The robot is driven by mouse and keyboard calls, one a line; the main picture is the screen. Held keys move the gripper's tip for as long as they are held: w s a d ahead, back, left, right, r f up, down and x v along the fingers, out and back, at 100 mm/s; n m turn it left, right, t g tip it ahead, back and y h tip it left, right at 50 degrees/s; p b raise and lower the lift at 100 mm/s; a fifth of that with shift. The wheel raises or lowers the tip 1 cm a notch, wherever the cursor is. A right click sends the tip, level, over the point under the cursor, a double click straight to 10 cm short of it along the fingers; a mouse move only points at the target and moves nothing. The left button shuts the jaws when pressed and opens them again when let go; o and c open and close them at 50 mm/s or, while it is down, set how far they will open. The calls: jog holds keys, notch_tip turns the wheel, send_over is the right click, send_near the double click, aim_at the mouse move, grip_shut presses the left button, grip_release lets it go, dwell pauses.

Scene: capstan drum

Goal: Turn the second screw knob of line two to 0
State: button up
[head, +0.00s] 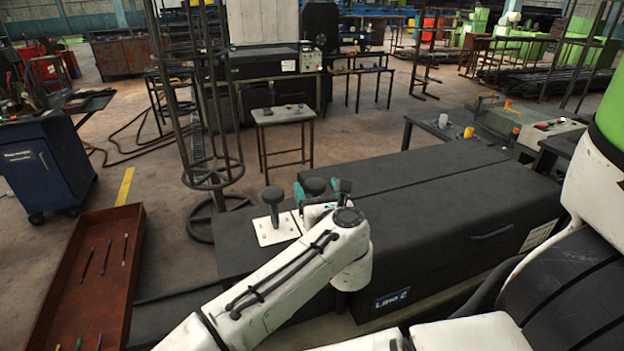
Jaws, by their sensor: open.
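The black line two machine (470,195) carries a "Line 2" label (392,298) on its front. A white plate (268,232) lies on its left top. One dark screw knob (272,197) stands upright on the plate, clear of my arm. A second dark knob (315,186) shows just behind the end of my arm. My gripper (317,190) is open, its teal fingers on either side of this second knob in the picture. I cannot tell whether they touch it. The knob's lower part and any scale marks are hidden or too small to read.
A tall dark wire rack (212,180) stands just left of the machine. A red-brown tray (75,290) with several thin tools is at the lower left, below a blue cabinet (48,168). A small table (283,115) stands behind. The machine's right top is bare.

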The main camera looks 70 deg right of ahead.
aim_at(314, 179)
jog(key=shift+p+x, duration=0.35)
jog(key=shift+x, duration=1.85)
jog(key=shift+r, duration=0.1)
jog(key=c, duration=1)
jog(key=shift+o, duration=0.2)
